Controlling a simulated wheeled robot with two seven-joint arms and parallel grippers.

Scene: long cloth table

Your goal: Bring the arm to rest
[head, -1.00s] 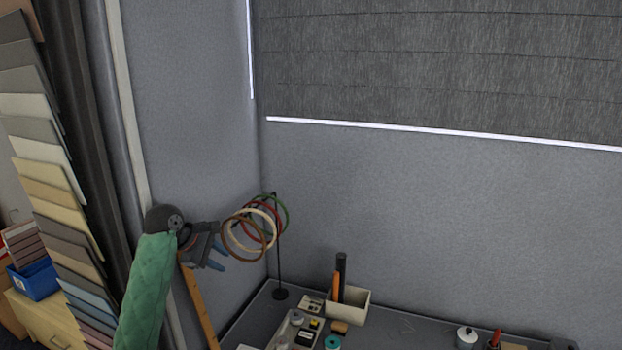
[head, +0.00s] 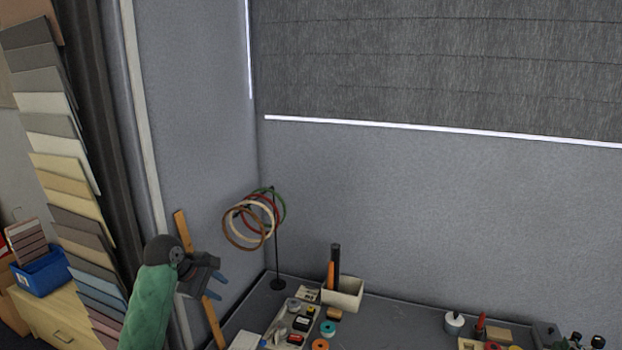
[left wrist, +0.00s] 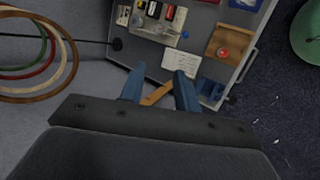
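My left arm in its green sleeve comes up from the bottom left in the head view. Its left gripper (head: 223,285) has blue fingers set apart with nothing held between them. It is left of the table and lower than the ring stand (head: 277,250). Several coloured rings (head: 240,226) hang on that stand, apart from the gripper. In the left wrist view, both fingers of the left gripper (left wrist: 160,85) show a gap. The rings (left wrist: 52,62) are at the upper left there. My right gripper is in neither view.
The dark table (head: 395,315) holds a beige box (head: 343,293) and several small sewing items. A wooden strip (head: 183,232) stands upright behind my left gripper. Fabric sample boards (head: 68,185) and a blue bin (head: 42,273) are at the left.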

